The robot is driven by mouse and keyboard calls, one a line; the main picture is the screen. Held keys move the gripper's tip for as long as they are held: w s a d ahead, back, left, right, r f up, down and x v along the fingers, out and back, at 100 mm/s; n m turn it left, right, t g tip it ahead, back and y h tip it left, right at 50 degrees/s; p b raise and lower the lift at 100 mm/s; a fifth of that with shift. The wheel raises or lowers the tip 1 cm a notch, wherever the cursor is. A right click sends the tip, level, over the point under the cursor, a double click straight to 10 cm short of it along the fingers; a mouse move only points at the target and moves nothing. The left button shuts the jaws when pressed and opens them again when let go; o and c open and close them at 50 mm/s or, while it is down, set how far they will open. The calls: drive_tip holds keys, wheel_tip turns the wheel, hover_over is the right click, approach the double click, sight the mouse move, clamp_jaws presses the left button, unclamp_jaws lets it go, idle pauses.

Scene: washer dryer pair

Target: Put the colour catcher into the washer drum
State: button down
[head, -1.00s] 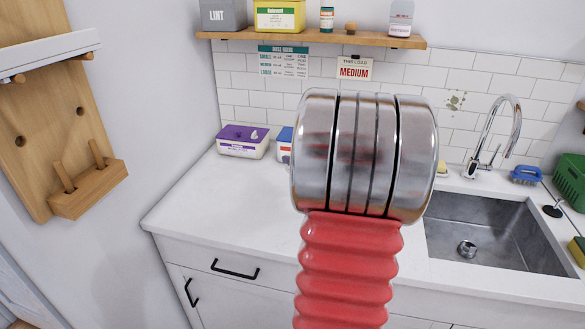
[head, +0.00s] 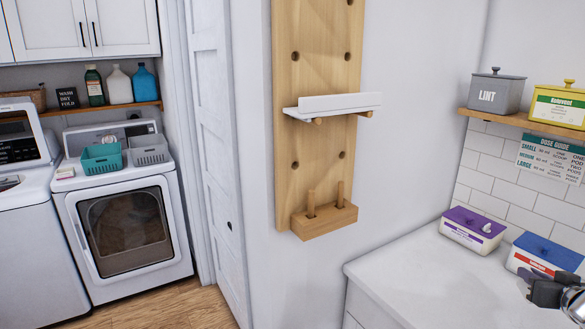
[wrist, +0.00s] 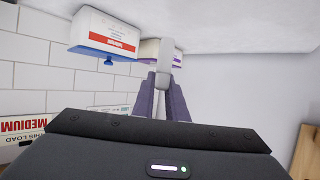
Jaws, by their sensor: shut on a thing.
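My gripper (wrist: 163,88) is shut on a thin pale strip (wrist: 166,58) in the wrist view, which looks like the colour catcher sheet. In the head view only a dark part of my gripper (head: 545,293) shows at the lower right edge, and the strip cannot be made out. A white machine (head: 35,240), cut off at the left edge, stands beside a front-door machine (head: 178,232) with a shut glass door. The left one looks like the top-loading washer. Its drum is not visible.
A purple-lidded box (head: 473,230) and a blue-lidded box (head: 540,262) stand on the white counter (head: 410,275). A wooden peg board (head: 315,160) hangs on the wall. Teal (head: 101,158) and grey baskets (head: 150,150) sit on the front-door machine. Wooden floor (head: 190,306) is clear.

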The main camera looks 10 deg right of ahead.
drive_tip(key=shift+d+r, duration=0.2)
drive_tip(key=shift+d, duration=0.05)
drive_tip(key=w+a+f, duration=0.3)
drive_tip(key=w+a, duration=0.4)
drive_tip(key=a, duration=0.3)
drive_tip(key=w+a+f, duration=0.3)
drive_tip(key=w+a, duration=0.4)
drive_tip(key=a, duration=0.4)
drive_tip(key=w+a+f+n+y, duration=0.1)
drive_tip(key=w+a+n+y, duration=0.1)
drive_tip(key=a, duration=1.2)
drive_tip(key=w+a+f+n+t+y, duration=0.1)
drive_tip(key=w+a+f+n+y, duration=0.1)
drive_tip(key=a, duration=1.2)
drive_tip(key=shift+a+f+y, duration=0.25)
drive_tip(key=shift+a+y, duration=0.1)
drive_tip(key=shift+y, duration=0.05)
drive_tip(key=shift+f, duration=0.1)
